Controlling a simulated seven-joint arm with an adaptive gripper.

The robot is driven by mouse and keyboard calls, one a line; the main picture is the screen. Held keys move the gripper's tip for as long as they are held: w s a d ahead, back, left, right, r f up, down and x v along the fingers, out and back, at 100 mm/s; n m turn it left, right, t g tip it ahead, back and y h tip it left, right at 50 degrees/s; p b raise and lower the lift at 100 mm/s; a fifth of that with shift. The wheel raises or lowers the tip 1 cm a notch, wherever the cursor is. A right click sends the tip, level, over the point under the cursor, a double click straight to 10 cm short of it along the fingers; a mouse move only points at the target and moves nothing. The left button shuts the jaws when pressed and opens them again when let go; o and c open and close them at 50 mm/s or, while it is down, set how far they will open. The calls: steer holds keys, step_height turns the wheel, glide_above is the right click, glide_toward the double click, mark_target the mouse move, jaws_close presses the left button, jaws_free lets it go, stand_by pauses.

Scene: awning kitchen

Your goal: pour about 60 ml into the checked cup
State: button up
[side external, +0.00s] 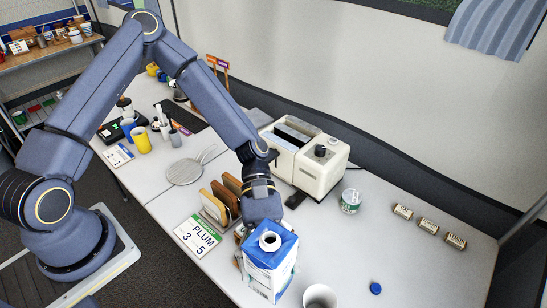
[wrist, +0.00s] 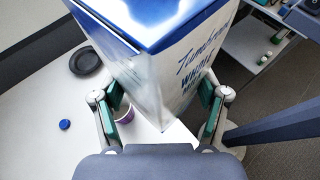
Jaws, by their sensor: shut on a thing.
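A blue and white milk carton (side external: 270,270) is near the front of the table, with an uncapped round white spout on top. It looks roughly upright; I cannot tell whether its base touches the table. My gripper (wrist: 162,90) is shut on the carton, one finger on each side, and the carton (wrist: 185,65) fills the middle of the wrist view. A pale cup (side external: 319,297) stands just right of the carton, cut off by the lower edge. A cup (wrist: 124,113) shows partly behind my left finger in the wrist view. I cannot make out a checked pattern. No liquid stream is visible.
A blue cap (side external: 375,288) lies right of the cup. Table between cap and jars is clear.

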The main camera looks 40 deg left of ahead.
step_height(320, 180, down, 12)
stand_by(0.6)
steer(key=shift+f+n+y, duration=0.5)
steer(key=shift+n+y, duration=0.1)
steer(key=shift+n, duration=0.1)
steer(key=n+g+y, duration=0.2)
steer(key=n, duration=0.1)
steer(key=shift+w+d+r+p, duration=0.2)
steer(key=shift+d+p, duration=0.1)
steer(key=shift+p, duration=0.1)
steer(key=shift+s+a+n+y, duration=0.15)
steer(key=shift+n+y, duration=0.35)
steer(key=shift+n, duration=0.1)
steer(key=r+n+g+y, duration=0.1)
steer(key=n, duration=0.1)
steer(key=r+n+g+y, duration=0.1)
steer(key=r+n, duration=0.1)
steer(key=r+n+g+p, duration=0.1)
steer(key=r+g, duration=0.1)
steer(key=shift+s+a+n+y, duration=0.25)
steer(key=shift+a+n+y, duration=0.15)
steer(key=shift+d+n+g, duration=0.1)
steer(key=shift+n+g, duration=0.3)
steer(key=shift+n, duration=0.2)
